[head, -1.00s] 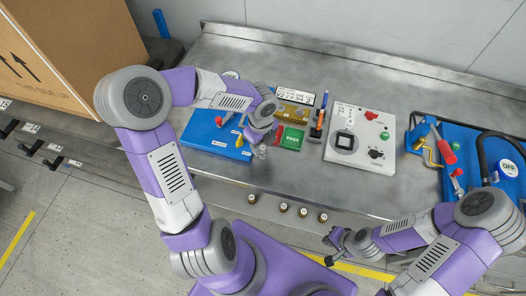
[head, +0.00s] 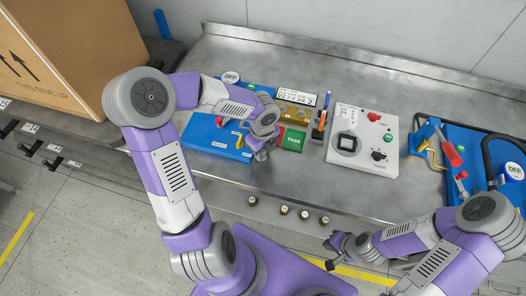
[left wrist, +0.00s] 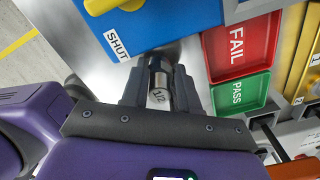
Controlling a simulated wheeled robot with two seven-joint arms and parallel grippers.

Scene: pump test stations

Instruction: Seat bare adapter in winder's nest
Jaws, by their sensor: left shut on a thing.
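A short metal cylinder marked 1/2, the adapter (left wrist: 159,97), stands between the fingers of my left gripper (left wrist: 160,78) in the left wrist view. The fingers are shut on its sides, and its upper end is dark. In the head view my left gripper (head: 262,152) is by the front right corner of the blue station (head: 210,138), near the green PASS tray (head: 293,140); the adapter is mostly hidden there. My right gripper (head: 331,252) appears open and empty in front of the bench. I cannot tell for sure which fixture is the winder's nest.
A white panel (head: 372,121) with a black square socket and knobs lies right of the trays. A red FAIL tray (left wrist: 240,45) adjoins the PASS tray. Another blue station (head: 485,150) with a red-handled tool stands far right. Several small round pieces (head: 283,210) line the bench front.

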